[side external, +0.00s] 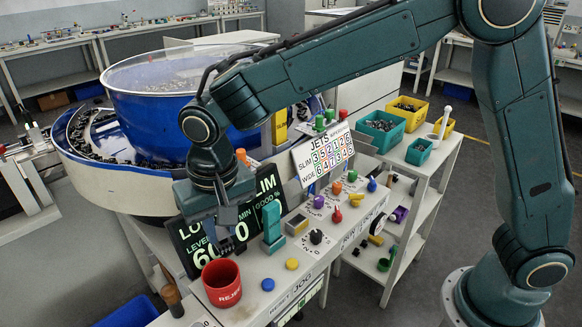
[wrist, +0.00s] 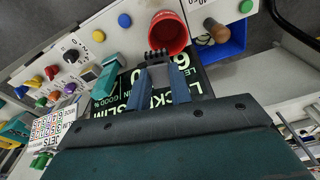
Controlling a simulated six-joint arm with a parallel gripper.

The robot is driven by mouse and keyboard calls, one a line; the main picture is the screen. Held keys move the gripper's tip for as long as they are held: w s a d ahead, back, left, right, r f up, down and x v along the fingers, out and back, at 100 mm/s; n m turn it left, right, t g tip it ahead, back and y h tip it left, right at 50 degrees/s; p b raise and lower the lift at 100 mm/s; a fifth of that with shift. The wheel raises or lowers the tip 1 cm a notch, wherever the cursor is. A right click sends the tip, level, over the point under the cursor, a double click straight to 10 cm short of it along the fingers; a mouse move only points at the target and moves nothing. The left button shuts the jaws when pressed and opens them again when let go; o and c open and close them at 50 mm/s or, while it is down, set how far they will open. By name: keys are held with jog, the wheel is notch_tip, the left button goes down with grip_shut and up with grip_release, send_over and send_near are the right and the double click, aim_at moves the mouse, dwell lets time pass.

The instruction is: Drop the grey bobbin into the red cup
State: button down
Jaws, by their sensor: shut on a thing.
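The red cup (side external: 222,287) stands upright on the console's front left corner, its mouth open upward. It also shows in the wrist view (wrist: 170,35), just beyond my fingertips. My gripper (side external: 222,236) points down, above and slightly behind the cup. In the wrist view my gripper (wrist: 161,76) is shut on a small dark grey ribbed piece, the bobbin (wrist: 157,56), at its fingertips. The bobbin appears beside the cup's rim there, not inside the cup. In the side view it is small and dark, partly hidden by the fingers.
A black display panel (side external: 191,243) stands close behind my gripper. A teal upright block (side external: 272,222) is to its right. Blue (side external: 268,284) and yellow (side external: 292,264) buttons and a black knob (side external: 316,237) lie right of the cup. A wooden-handled tool (side external: 172,299) is left of it.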

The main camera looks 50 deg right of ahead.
jog(key=shift+f, duration=0.7)
jog(key=c, duration=1.2)
grip_release()
jog(key=shift+r, duration=0.1)
jog(key=shift+s+a+r, duration=0.1)
jog(key=shift+s+r, duration=0.15)
jog(key=shift+r, duration=2)
jog(key=shift+s+r, duration=0.3)
jog(key=shift+r, duration=1.95)
jog(key=shift+s+a+r, duration=0.1)
jog(key=shift+s+r, duration=0.15)
jog(key=shift+r, duration=2)
jog(key=shift+d, duration=0.1)
